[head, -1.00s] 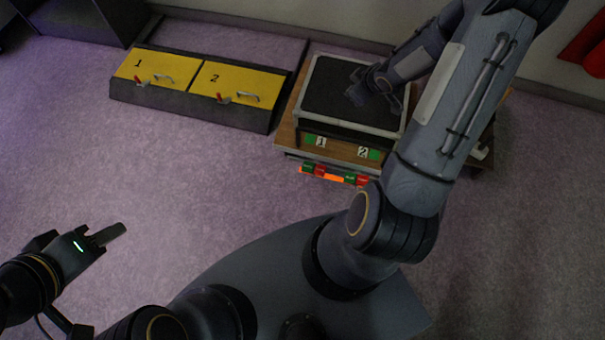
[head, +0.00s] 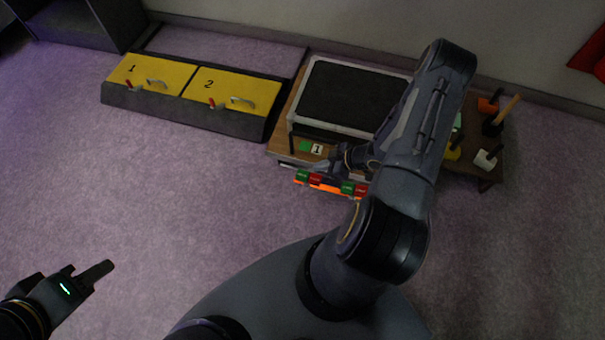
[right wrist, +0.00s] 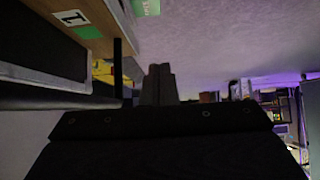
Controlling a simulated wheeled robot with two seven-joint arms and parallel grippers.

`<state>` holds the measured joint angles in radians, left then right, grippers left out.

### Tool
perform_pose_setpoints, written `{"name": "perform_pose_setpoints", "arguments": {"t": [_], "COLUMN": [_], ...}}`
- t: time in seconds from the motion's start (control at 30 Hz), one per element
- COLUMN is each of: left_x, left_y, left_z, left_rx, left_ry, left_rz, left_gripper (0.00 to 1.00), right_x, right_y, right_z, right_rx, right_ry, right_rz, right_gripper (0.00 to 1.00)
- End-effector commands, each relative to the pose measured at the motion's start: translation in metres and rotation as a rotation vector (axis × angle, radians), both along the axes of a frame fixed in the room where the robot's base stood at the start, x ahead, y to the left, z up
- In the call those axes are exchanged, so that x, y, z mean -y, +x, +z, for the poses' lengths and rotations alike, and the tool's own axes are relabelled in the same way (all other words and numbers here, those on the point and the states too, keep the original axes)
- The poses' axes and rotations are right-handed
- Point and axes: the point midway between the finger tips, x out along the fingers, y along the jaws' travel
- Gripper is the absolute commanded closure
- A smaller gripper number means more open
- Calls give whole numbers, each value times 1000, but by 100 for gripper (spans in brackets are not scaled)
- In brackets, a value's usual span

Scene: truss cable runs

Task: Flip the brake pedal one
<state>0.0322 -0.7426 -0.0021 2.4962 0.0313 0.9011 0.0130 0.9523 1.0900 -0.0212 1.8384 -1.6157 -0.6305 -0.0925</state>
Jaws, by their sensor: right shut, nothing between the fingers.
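A low wooden table (head: 283,140) carries a black-topped case (head: 345,92) with a pale rim. A green-and-white label 1 (head: 316,149) shows under its front edge. Along the table's front is an orange bar (head: 328,187) with green and red blocks at both ends; I cannot tell which part is brake pedal one. My right gripper (head: 318,169) is just above this bar near label 1, shut and empty. In the right wrist view its fingers (right wrist: 160,84) are together, with label 1 (right wrist: 70,18) at upper left. My left gripper (head: 100,270) hangs over the floor at lower left; its jaw state is unclear.
Two yellow panels numbered 1 (head: 140,72) and 2 (head: 222,88), with red levers and handles, sit on a dark low box at the back left. A hammer (head: 500,115) and other small items lie on the table's right. The carpet between is clear.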

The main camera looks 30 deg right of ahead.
Motion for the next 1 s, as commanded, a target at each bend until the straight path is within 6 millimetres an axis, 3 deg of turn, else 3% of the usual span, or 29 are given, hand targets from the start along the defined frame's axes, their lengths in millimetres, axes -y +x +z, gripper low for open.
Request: {"name": "perform_pose_setpoints", "arguments": {"t": [0.17, 0.57, 0.8, 1.0], "left_x": [0, 0, 0, 0], "left_y": [0, 0, 0, 0], "left_z": [-9, -41, -55, -57], "left_rx": [0, 0, 0, 0], "left_ry": [0, 0, 0, 0], "left_rz": [0, 0, 0, 0], "left_gripper": [62, 62, 62, 62], "right_x": [-9, -48, -48, -48], "right_y": [10, 55, 56, 56], "right_z": [-14, -73, -103, -108], "right_rx": [2, 0, -1, 0], "right_ry": [1, 2, 1, -1], "right_rz": [3, 1, 0, 1], "right_gripper": [100, 100, 100, 100]}}
